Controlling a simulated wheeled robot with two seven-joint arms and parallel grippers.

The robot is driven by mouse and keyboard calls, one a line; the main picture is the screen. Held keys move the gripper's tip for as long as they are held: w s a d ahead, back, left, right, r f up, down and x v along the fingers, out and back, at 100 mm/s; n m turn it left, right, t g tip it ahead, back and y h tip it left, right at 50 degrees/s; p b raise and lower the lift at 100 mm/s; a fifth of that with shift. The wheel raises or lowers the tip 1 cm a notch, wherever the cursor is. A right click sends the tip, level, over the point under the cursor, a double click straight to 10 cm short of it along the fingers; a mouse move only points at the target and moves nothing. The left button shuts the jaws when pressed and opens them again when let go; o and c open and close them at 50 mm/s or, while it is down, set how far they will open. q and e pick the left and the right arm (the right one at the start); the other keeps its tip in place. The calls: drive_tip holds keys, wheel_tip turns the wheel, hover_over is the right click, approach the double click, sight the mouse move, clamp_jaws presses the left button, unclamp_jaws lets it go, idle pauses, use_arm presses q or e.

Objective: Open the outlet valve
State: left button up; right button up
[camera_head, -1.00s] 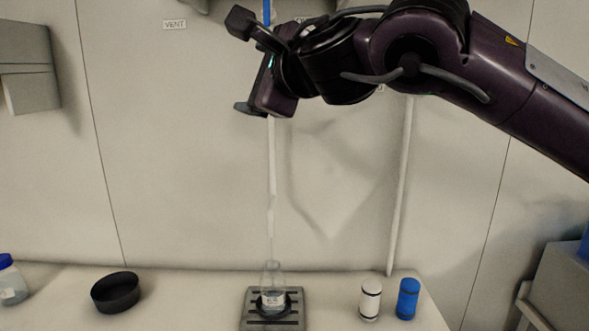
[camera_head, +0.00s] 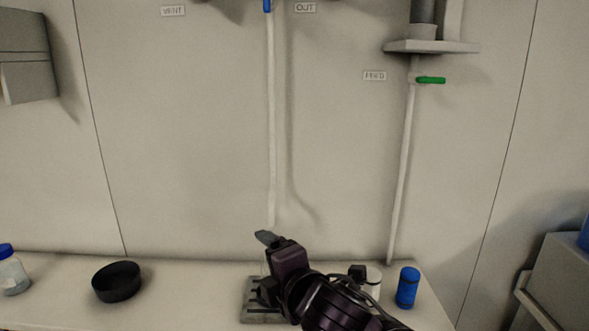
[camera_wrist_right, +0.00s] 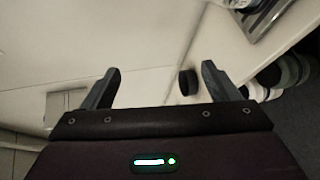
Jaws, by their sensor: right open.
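The blue valve handle (camera_head: 267,5), beside the OUT label (camera_head: 306,8), shows only at the top edge of the head view. Its visible end points down along the white outlet pipe (camera_head: 271,120); the rest of the valve is cut off. My right gripper (camera_head: 262,262) is low, over the slotted stand (camera_head: 254,303) below that pipe, far from the handle. In the right wrist view the gripper (camera_wrist_right: 160,70) has its fingers spread with nothing between them. My arm hides the flask on the stand. My left gripper is not in view.
A dark bowl (camera_head: 116,283) and a blue-capped bottle (camera_head: 11,270) stand left on the counter. A blue container (camera_head: 408,288) and a mostly hidden white one (camera_head: 374,281) stand right. A feed pipe with a green handle (camera_head: 431,80) runs down the wall. The wall's middle is clear.

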drive_tip(key=s+d+f+m+g+h, duration=0.2)
drive_tip(key=s+d+f+m, duration=0.1)
drive_tip(key=d+f+m, duration=0.4)
drive_tip(key=s+d+f+m+g+h, duration=0.2)
drive_tip(key=s+d+f+m, duration=0.25)
drive_tip(key=f, duration=0.35)
drive_tip(key=s+d+f+m+g+h, duration=0.3)
drive_tip(key=s+d+f+m+g, duration=0.3)
drive_tip(key=s+d+f+m, duration=0.75)
drive_tip(key=s+a+f+n+g, duration=0.1)
drive_tip(key=s+f, duration=0.1)
drive_tip(key=f, duration=1.3)
drive_tip(key=s+a+f+n, duration=0.1)
drive_tip(key=s+f+n, duration=0.1)
drive_tip(key=f, duration=1.2)
drive_tip(key=s+d+f, duration=0.2)
drive_tip(key=s+f, duration=0.7)
drive_tip(key=s+d+f+g, duration=0.1)
drive_tip(key=s+d+f, duration=0.1)
drive_tip(key=s+f, duration=0.7)
drive_tip(key=shift+s, duration=0.55)
